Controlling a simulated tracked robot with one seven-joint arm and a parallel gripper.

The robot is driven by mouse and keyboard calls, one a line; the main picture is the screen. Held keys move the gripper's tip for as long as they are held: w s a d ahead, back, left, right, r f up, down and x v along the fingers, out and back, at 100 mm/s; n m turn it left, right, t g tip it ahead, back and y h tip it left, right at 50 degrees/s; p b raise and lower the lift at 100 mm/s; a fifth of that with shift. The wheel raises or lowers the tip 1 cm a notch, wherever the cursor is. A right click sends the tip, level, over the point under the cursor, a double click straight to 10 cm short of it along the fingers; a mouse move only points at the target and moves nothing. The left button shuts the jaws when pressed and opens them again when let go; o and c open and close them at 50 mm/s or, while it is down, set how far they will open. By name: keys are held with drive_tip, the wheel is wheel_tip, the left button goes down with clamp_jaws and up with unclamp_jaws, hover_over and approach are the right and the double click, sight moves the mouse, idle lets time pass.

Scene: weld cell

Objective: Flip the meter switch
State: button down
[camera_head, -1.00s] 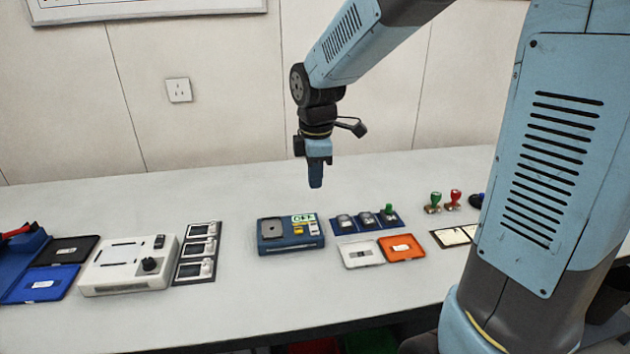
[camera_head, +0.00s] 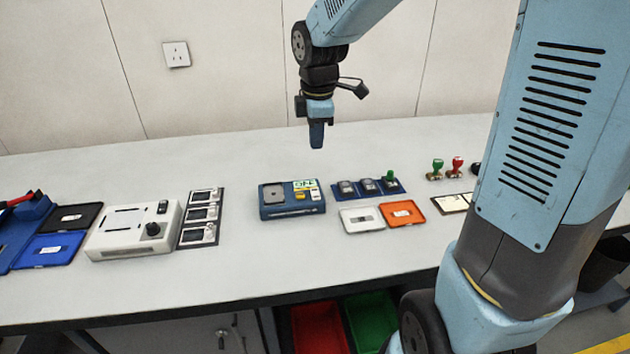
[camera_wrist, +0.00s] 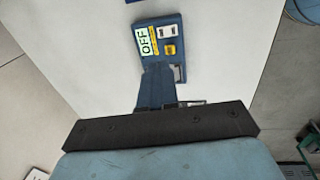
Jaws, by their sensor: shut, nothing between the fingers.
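A blue box-shaped device (camera_head: 291,212) with a grey square plate on its left side sits mid-table; I take it to be the meter. Its label (camera_wrist: 146,41) reads OFF in the wrist view. Beside the label are a yellow switch-like part (camera_wrist: 170,50) and a white part (camera_wrist: 167,31). My gripper (camera_head: 317,146) is shut and empty, pointing down above the table, apart from the device. In the wrist view its dark blue fingers (camera_wrist: 157,84) cover part of the device.
A white device (camera_head: 105,239) with a black knob and a panel of small modules (camera_head: 183,236) stand left. A blue strip of buttons (camera_head: 352,195), a white tray (camera_head: 362,224), an orange tray (camera_head: 401,221) and stamps (camera_head: 456,167) are right. Bare table lies in front.

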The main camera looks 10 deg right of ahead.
sight(314, 189)
drive_tip(key=f, duration=0.4)
drive_tip(key=w+f, duration=0.1)
drive_tip(key=f, duration=0.4)
drive_tip(key=w+f, duration=0.1)
drive_tip(key=f, duration=0.4)
